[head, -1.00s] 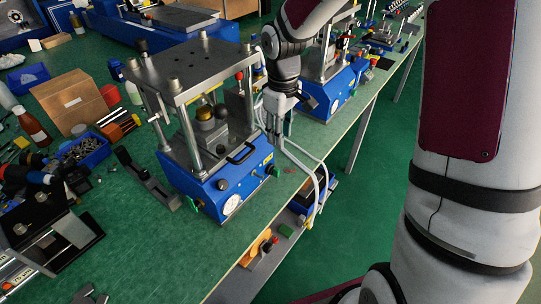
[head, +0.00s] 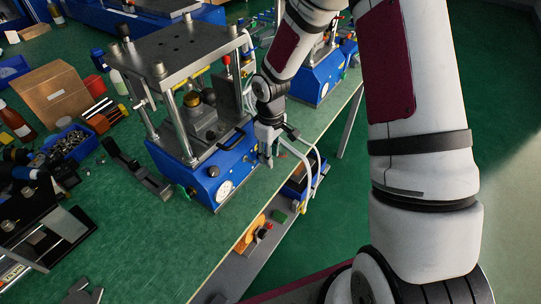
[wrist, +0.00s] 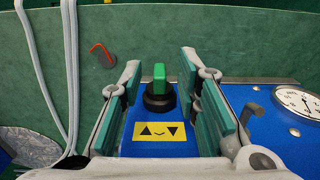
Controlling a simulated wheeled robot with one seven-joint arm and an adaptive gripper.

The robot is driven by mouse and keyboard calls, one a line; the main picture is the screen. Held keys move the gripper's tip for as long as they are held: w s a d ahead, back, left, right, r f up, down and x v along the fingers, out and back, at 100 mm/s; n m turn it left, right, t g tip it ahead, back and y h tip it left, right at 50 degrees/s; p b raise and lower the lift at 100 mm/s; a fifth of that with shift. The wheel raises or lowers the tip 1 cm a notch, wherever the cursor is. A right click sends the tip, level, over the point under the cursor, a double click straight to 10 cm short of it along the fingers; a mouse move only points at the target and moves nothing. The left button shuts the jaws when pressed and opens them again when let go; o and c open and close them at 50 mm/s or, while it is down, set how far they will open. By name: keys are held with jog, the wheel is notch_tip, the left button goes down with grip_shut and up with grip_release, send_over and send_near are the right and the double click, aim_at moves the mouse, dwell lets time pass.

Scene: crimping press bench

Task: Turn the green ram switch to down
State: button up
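The green ram switch (wrist: 159,74) sits on a round black base on the press's blue housing. Its green handle stands straight up in the wrist view, centred between the fingers. A yellow label (wrist: 160,131) below it carries an up triangle on the left and a down triangle on the right. My gripper (wrist: 161,82) is open, one finger on each side of the switch, with visible gaps to the handle. In the head view my gripper (head: 266,158) is at the right front end of the blue press (head: 228,172), hiding the switch.
A round gauge (wrist: 298,100) is right of the switch in the wrist view. White hoses (head: 314,172) run beside my gripper at the bench edge. A small red-orange piece (wrist: 101,54) lies on the green bench. A black handle (head: 231,138) is on the press's top edge.

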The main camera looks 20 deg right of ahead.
jog(key=shift+f, duration=0.55)
grip_shut()
